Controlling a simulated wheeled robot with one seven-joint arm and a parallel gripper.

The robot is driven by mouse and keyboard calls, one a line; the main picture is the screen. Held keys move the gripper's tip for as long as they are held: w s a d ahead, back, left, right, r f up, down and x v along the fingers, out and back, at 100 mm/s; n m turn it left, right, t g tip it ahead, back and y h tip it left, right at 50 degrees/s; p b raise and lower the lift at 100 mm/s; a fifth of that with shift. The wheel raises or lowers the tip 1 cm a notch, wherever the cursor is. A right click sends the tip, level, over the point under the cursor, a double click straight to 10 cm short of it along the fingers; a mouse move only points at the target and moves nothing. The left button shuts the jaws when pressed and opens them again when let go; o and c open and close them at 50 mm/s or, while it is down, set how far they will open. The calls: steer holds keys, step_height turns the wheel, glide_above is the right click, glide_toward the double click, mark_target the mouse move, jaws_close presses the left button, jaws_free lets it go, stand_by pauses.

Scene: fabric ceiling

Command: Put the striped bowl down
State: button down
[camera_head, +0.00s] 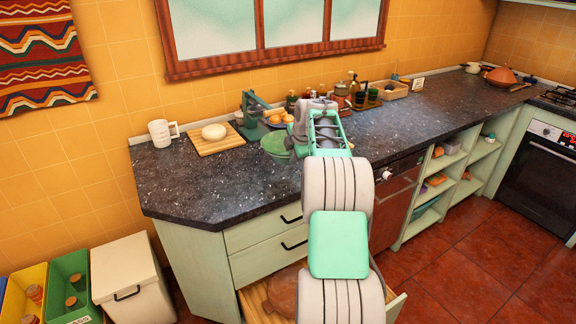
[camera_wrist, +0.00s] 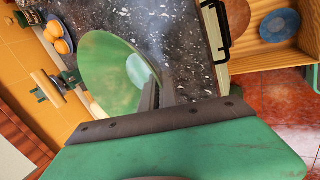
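A green bowl (camera_head: 274,144) shows in the head view just left of my gripper (camera_head: 296,140), over the dark countertop. I cannot make out stripes on it. In the wrist view the bowl (camera_wrist: 105,72) is tilted in the picture, with a paler round patch inside near the fingers. My gripper (camera_wrist: 160,92) has its two fingers close together at the bowl's rim and looks shut on it. My arm hides part of the bowl's right side in the head view. I cannot tell whether the bowl's base touches the counter.
The dark counter (camera_head: 200,188) is clear at front left. A cutting board (camera_head: 228,142) with a pale round thing, a white mug (camera_head: 162,133), a green device (camera_head: 251,112) and oranges (camera_head: 280,117) stand behind. Below, a drawer (camera_head: 258,300) is open. Bottles (camera_head: 372,94) stand at the back.

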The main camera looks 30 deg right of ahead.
steer(key=x, duration=0.3)
steer(key=w+p+x, duration=0.1)
steer(key=shift+w, duration=0.15)
step_height(320, 180, down, 3)
steer(key=shift+w+f+p, duration=0.2)
steer(key=shift+p, duration=0.55)
steer(key=shift+f, duration=0.2)
steer(key=c, duration=1.6)
jaws_free()
steer(key=shift+s, duration=0.1)
steer(key=shift+c, duration=0.2)
